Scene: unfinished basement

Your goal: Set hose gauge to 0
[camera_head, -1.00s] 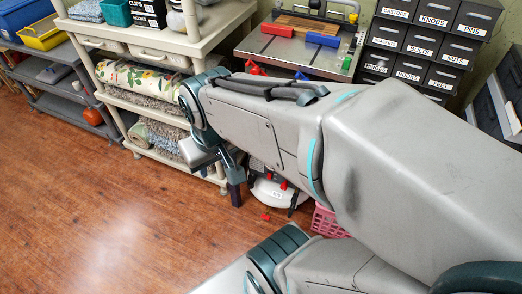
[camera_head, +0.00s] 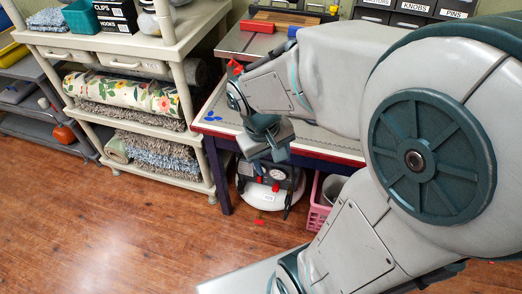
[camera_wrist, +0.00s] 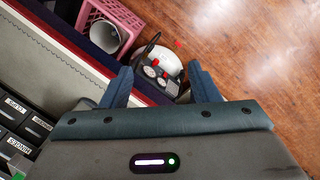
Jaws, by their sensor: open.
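A white, rounded machine (camera_head: 263,199) with a dark front panel stands on the floor under the edge of the workbench. Its panel carries round pale gauges (camera_head: 277,174) and red parts; the gauge readings are too small to tell, and I cannot tell which one is the hose gauge. In the wrist view the gauge panel (camera_wrist: 157,73) shows between my fingertips, farther off. My gripper (camera_wrist: 161,86) is open and empty, its two blue fingers apart. In the head view my gripper (camera_head: 280,149) hangs in front of the bench edge, above the machine, and hides part of it.
The red-edged workbench (camera_head: 330,150) overhangs the machine, with a dark leg (camera_head: 217,175) at its left. A pink crate (camera_head: 318,214) holding a grey bucket stands to the right. Shelves with rugs (camera_head: 150,150) stand left. The wooden floor (camera_head: 130,240) in front is clear.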

